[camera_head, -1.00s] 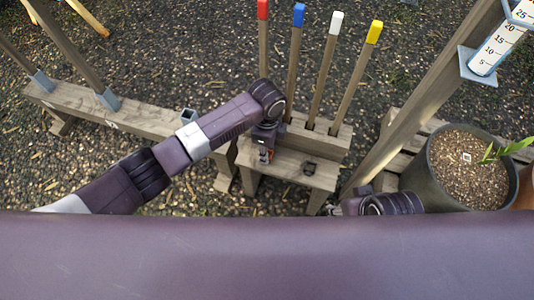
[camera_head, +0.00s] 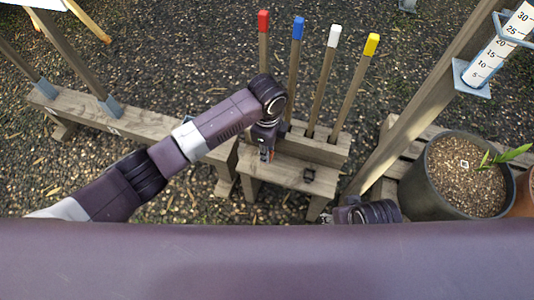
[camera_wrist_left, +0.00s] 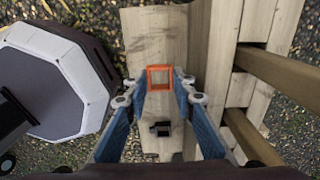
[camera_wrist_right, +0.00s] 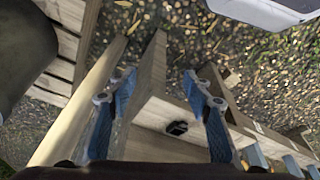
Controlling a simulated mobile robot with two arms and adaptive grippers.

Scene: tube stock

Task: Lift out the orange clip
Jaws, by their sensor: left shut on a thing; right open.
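The orange clip (camera_wrist_left: 160,78) is a small square frame between the fingertips of my left gripper (camera_wrist_left: 160,82). The left gripper is shut on it, over the wooden bench top (camera_wrist_left: 147,30). I cannot tell whether the clip touches the wood. A small black clip (camera_head: 309,175) lies on the bench to the right; it also shows in the left wrist view (camera_wrist_left: 160,129). My right gripper (camera_wrist_right: 158,88) is open and empty near the bench end.
Several stakes with coloured tips, such as the red one (camera_head: 263,20) and yellow one (camera_head: 371,44), stand in the block behind the bench. A leaning post (camera_head: 425,105), a plant pot (camera_head: 427,180) and a tube gauge (camera_head: 490,60) are at the right.

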